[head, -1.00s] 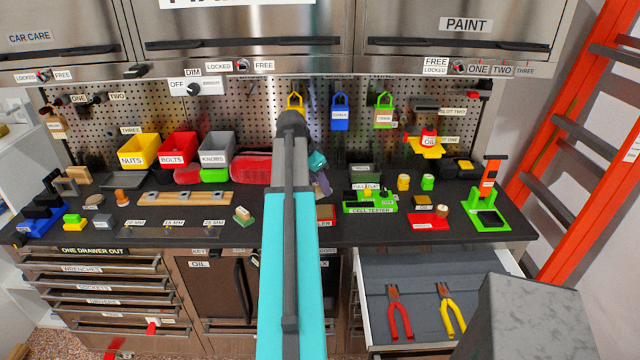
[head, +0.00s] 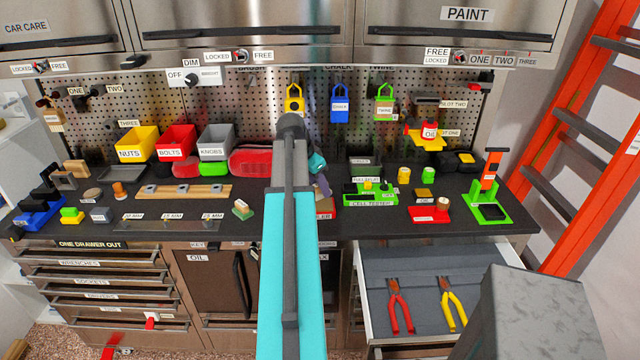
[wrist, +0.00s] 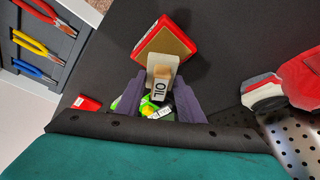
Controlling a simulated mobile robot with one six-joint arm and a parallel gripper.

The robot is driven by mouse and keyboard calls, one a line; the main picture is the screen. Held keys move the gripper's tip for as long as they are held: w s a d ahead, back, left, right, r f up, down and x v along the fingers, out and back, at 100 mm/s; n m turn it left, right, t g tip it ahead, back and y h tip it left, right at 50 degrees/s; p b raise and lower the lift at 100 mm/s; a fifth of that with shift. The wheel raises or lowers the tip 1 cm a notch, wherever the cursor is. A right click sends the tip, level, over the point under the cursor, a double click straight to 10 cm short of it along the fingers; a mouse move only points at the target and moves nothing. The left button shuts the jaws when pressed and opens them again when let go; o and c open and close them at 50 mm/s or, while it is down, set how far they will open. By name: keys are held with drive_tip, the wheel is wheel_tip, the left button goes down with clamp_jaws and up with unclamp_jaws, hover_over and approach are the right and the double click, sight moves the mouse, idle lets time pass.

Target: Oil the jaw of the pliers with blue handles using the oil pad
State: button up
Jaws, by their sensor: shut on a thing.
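In the wrist view my gripper (wrist: 161,84) is shut on a pale block with a tan handle and an OIL label, the oil pad (wrist: 163,72). The pad overlaps the near edge of a red tray with a brown top (wrist: 160,36); I cannot tell whether they touch. The pliers with blue handles (wrist: 37,71) lie in the open drawer at upper left, apart from my gripper. In the head view my arm hides most of the gripper (head: 321,184) and the pad. The blue pliers are not visible there.
The open drawer (head: 375,263) also holds red pliers (head: 401,305) and yellow pliers (head: 452,304). A green cell tester (head: 370,198) and a green stand (head: 490,210) are on the dark counter. A red-and-white object (wrist: 290,82) lies right of the gripper.

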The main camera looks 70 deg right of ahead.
sight(319, 195)
drive_tip(key=shift+f+b, duration=0.55)
drive_tip(key=shift+f, duration=0.75)
drive_tip(key=shift+f+b, duration=0.3)
drive_tip(key=shift+f, duration=0.4)
idle(2.1)
drive_tip(key=shift+r, duration=0.1)
drive_tip(key=shift+r+p, duration=2)
drive_tip(key=shift+r, duration=1.5)
